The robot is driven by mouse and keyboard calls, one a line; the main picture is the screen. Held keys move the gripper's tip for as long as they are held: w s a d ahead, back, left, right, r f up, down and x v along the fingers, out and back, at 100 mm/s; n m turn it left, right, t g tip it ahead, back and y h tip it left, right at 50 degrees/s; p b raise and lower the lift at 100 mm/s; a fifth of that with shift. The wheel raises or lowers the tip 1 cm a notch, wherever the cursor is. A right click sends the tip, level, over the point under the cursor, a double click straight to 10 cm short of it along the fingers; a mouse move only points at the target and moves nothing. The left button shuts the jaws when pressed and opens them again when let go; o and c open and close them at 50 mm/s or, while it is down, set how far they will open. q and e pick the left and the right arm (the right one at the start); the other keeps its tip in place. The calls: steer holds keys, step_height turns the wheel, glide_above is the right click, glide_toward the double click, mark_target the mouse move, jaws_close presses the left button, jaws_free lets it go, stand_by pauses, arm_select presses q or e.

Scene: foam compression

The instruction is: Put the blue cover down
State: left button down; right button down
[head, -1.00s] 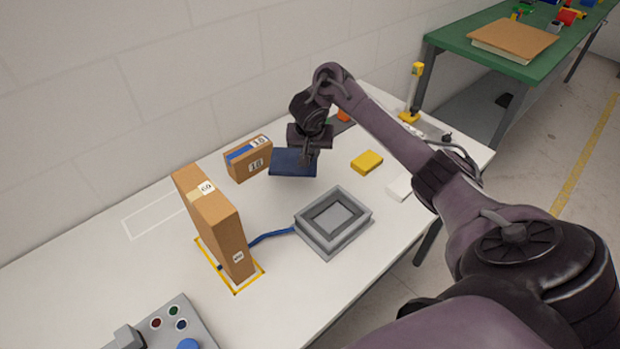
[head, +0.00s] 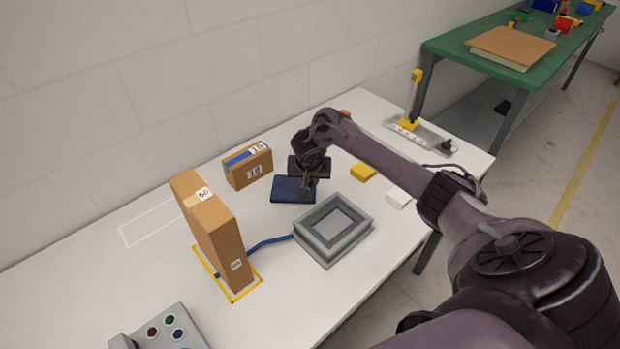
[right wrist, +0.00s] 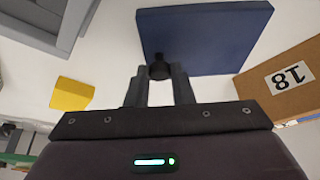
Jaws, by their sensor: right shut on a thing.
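The blue cover (head: 288,190) is a flat dark-blue slab with a small dark knob. In the head view it is at or just above the white table, left of the grey box; I cannot tell whether it touches the table. My right gripper (head: 308,184) is over the cover's right side, shut on its knob. In the right wrist view the fingers (right wrist: 159,72) close on the knob and the blue cover (right wrist: 210,38) extends beyond them. The grey open box (head: 335,228) stands to the right and nearer. My left gripper is not in view.
A small carton marked 18 (head: 248,166) stands close behind and left of the cover. A tall carton (head: 212,235) stands in a yellow outline at left. A yellow block (head: 363,172) lies to the right. Bare white table (head: 262,214) lies in front of the cover.

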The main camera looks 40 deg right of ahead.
steer(key=c, duration=1.3)
jaws_free()
steer(key=shift+o, duration=0.2)
steer(key=shift+a+r, duration=0.1)
steer(key=shift+r, duration=0.3)
steer(key=p+v, duration=0.2)
steer(key=v, duration=0.3)
steer(key=shift+r, duration=0.15)
steer(key=p+v, duration=0.5)
steer(key=v, duration=0.1)
steer(key=shift+s, duration=0.1)
